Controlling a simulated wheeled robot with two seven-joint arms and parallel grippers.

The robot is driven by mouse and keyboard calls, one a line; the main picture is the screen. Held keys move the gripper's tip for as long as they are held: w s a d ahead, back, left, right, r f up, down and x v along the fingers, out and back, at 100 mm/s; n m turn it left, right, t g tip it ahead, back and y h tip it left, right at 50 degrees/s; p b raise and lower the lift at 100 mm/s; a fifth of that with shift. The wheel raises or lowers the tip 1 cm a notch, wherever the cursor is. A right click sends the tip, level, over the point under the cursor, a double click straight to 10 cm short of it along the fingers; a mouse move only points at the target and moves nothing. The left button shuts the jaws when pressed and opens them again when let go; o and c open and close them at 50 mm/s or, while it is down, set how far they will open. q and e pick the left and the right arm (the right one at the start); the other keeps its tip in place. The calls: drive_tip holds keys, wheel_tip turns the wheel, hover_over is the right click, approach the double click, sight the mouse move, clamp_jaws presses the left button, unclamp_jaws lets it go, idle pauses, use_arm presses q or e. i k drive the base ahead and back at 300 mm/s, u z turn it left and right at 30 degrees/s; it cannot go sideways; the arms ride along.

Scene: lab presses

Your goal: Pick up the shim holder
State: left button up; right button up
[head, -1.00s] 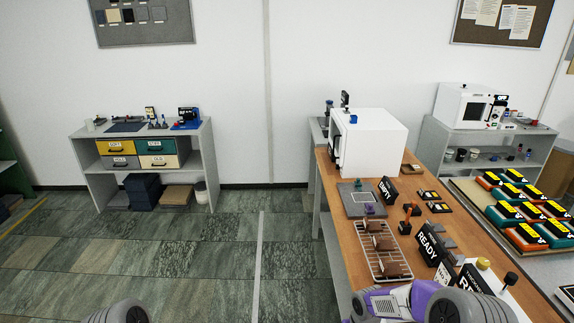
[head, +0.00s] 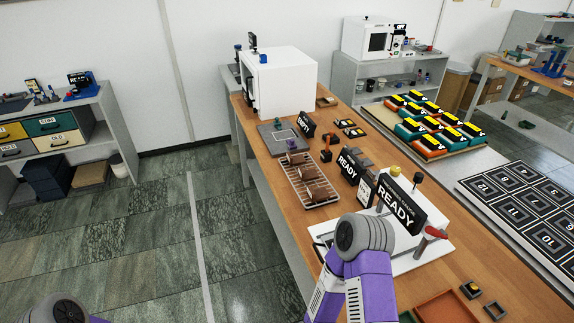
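I cannot tell for sure which object is the shim holder. On the wooden bench (head: 375,283) in the head view, a wire rack (head: 319,204) carries several brown blocks. A small orange and black upright piece (head: 327,148) stands to the right of the rack, with small dark holders with pale inserts (head: 350,128) behind it. Small square dark pieces (head: 471,289) lie at the near right. My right arm reaches in from the bottom over the bench's near part and hides some of it. Only a bit of my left arm shows at the bottom left. Neither gripper shows.
A white box-shaped machine (head: 281,82) stands at the bench's far end. A white device with a READY sign (head: 399,207) stands beside my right arm. Low trays (head: 447,310) lie in front. Orange and green boxes (head: 437,134) fill a board to the right. Floor is clear left.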

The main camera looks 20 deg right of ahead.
sight(310, 174)
drive_tip(key=k, duration=0.95)
drive_tip(key=u, duration=0.75)
drive_tip(key=i, duration=2.7)
drive_tip(key=z, duration=2.75)
